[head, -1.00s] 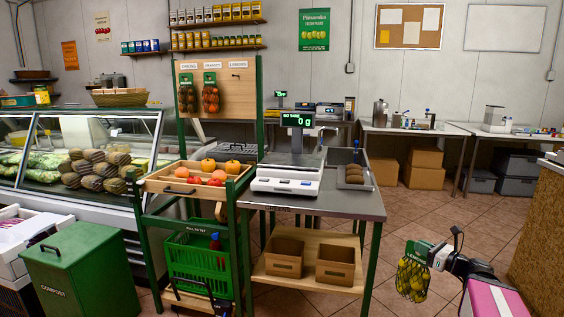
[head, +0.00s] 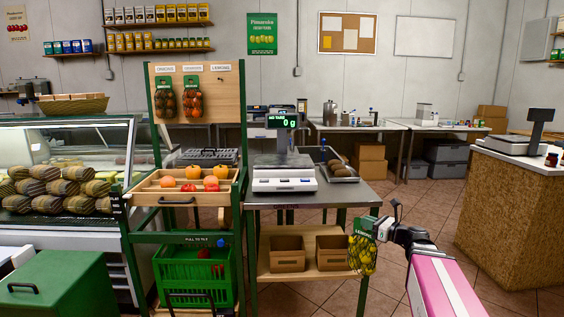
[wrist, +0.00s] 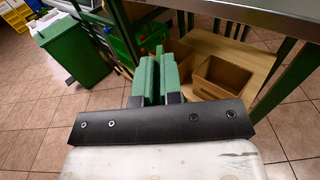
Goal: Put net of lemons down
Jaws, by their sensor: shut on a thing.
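The net of lemons (head: 362,254) hangs from my gripper (head: 376,228) by its green header card, in front of the right end of the steel table. My gripper is shut on the card. In the wrist view the green card (wrist: 153,78) stands between the fingers, and the lemons are hidden. The steel table (head: 345,193) is higher than the net's lemons in the picture. A pegboard stand (head: 222,105) with labelled places holds two similar nets, one dark (head: 165,100) and one reddish (head: 192,101); its right place is empty.
A scale (head: 284,180) and a tray of brown produce (head: 340,172) stand on the table. Two cardboard boxes (head: 287,262) sit on the lower shelf. A green crate (head: 190,270) and green bin (head: 60,285) are left. A counter (head: 510,215) stands right, with open floor between.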

